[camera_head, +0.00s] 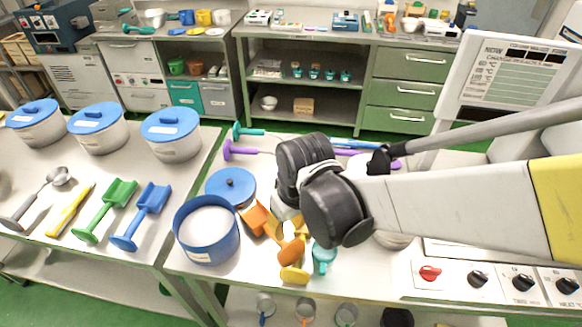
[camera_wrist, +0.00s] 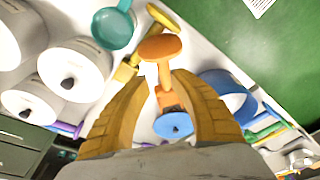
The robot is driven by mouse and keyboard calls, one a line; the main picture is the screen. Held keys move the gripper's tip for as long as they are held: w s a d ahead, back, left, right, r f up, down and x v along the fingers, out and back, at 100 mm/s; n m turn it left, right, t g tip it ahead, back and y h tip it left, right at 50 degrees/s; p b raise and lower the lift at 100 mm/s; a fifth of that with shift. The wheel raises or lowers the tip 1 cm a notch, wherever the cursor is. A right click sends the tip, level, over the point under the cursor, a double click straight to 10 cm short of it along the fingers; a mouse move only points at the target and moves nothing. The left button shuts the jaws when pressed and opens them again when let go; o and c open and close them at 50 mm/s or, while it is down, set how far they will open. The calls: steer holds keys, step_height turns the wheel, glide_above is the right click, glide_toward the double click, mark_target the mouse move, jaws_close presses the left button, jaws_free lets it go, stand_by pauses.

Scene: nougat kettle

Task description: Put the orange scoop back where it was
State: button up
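The orange scoop (camera_head: 291,252) lies at the near edge of the middle counter, beside the blue pot (camera_head: 207,252) of white contents. In the wrist view the orange scoop (camera_wrist: 160,47) shows its broad handle end just beyond my fingertips, with its shaft running back between them. My gripper (camera_wrist: 161,79) has yellow-orange fingers spread apart, with visible gaps on both sides of the shaft. In the head view my dark wrist hangs over the scoop and hides part of it and most of the fingers.
A yellow scoop (camera_head: 294,274) and a teal utensil (camera_head: 323,258) lie close by. A blue lid (camera_head: 230,182) is behind the pot. Green (camera_head: 106,210) and blue (camera_head: 142,215) scoops and a yellow tool (camera_head: 70,210) lie on the left counter, before lidded pots. A control panel (camera_head: 480,278) stands right.

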steer(key=shift+s+d+r, duration=0.1)
steer(key=shift+d+r, duration=0.1)
steer(key=shift+r, duration=0.65)
steer(key=s+d+r+m+t, duration=0.1)
steer(key=d+r+m+t, duration=0.1)
steer(key=d, duration=0.5)
steer(key=s+d+r+m+t+h, duration=0.1)
steer(key=d+r+m, duration=0.2)
steer(key=d+r, duration=0.2)
steer(key=s+d+r+m+t, duration=0.1)
steer(key=d+r+m+t, duration=0.1)
steer(key=d, duration=0.8)
steer(key=shift+s+r+m+t, duration=0.35)
steer(key=shift+r+m, duration=0.15)
steer(key=shift+r, duration=0.2)
steer(key=shift+d, duration=0.1)
step_height(320, 180, down, 5)
steer(key=b, duration=0.5)
steer(key=shift+f, duration=0.1)
